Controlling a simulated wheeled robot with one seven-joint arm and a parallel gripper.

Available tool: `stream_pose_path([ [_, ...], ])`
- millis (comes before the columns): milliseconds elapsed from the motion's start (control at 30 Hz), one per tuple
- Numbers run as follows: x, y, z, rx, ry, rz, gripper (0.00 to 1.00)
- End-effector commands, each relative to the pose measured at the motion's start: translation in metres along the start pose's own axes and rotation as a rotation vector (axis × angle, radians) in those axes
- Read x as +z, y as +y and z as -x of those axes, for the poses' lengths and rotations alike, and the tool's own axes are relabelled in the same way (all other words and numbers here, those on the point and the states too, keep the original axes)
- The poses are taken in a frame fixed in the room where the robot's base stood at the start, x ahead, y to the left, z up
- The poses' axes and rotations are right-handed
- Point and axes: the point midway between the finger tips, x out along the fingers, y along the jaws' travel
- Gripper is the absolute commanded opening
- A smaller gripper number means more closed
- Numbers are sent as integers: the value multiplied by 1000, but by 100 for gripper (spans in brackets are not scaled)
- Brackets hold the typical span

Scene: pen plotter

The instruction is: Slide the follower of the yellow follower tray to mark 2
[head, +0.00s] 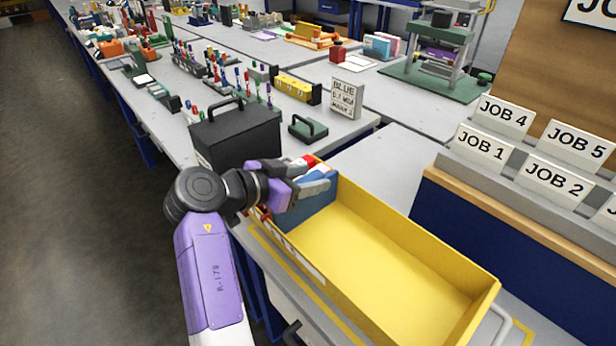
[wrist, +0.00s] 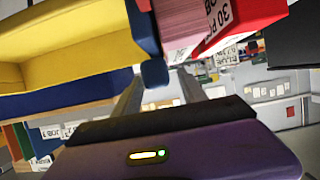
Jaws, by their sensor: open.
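The yellow follower tray (head: 400,250) lies at the lower right of the head view, long and empty over most of its length. Its blue follower (head: 316,203) stands across the far-left end. My gripper (head: 318,184) is over that end, close to the follower's top, with its fingers apart. In the wrist view the tray (wrist: 65,35) is at upper left, and the follower's blue end (wrist: 154,73) shows between the tips of my open gripper (wrist: 158,88). A pale strip (head: 300,256) runs along the tray's near side; I cannot read mark 2 on it.
A red box with a white label (wrist: 232,22) and pink sheets (wrist: 180,35) are close beside the fingers. A black box (head: 236,136) stands behind my gripper. JOB signs (head: 484,146) stand on a ledge at right.

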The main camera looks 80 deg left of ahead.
Motion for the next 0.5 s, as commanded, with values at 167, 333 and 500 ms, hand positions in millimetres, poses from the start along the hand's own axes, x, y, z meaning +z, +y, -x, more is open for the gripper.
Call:
stream_pose_path([
  [167, 0, -1, 21, -4, 0, -1, 49],
  [333, 1, -2, 50, -4, 1, 1, 49],
  [500, 0, -2, 70, -4, 1, 0, 49],
])
